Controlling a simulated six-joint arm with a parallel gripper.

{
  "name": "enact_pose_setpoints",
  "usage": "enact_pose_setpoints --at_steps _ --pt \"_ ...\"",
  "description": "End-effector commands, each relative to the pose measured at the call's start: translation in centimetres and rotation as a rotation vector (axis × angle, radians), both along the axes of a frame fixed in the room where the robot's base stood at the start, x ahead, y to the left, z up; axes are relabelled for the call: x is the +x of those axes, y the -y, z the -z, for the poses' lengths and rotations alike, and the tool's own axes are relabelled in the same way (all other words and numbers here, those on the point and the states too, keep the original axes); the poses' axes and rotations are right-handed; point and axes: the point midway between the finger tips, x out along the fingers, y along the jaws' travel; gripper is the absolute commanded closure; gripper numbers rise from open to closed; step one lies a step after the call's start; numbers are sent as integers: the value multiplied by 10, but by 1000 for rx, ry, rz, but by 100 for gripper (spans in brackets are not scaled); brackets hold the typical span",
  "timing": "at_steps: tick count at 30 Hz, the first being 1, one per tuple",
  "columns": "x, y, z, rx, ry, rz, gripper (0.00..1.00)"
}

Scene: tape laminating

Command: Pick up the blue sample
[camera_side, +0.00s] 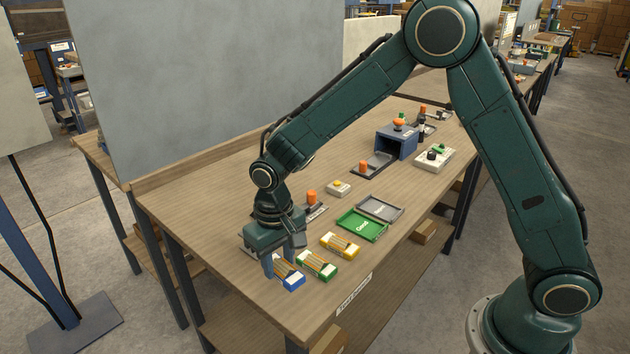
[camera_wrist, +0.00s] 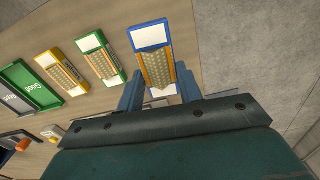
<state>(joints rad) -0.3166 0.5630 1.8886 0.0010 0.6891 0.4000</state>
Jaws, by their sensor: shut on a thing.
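The blue sample (camera_side: 288,275) is a flat card with blue ends, white pads and a tan patterned middle, near the table's front left. My gripper (camera_side: 284,265) points down over it and is shut on it. In the wrist view the blue sample (camera_wrist: 155,65) lies between the two blue-grey fingers of my gripper (camera_wrist: 160,92), one along each long side. Its near end is partly hidden behind the gripper body. I cannot tell whether it is touching the table or slightly raised.
The green sample (camera_side: 316,265) and yellow sample (camera_side: 340,246) lie close to its right. Beyond are the green "Good" tray (camera_side: 361,225) and a grey tray (camera_side: 380,208). A small white button box (camera_side: 338,188) stands behind. The front table edge is close.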

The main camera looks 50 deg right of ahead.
Motion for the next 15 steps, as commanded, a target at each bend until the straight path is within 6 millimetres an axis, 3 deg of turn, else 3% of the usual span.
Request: enact_pose_setpoints --at_steps 15 --pt "0 0 -111 2 4 1 87"
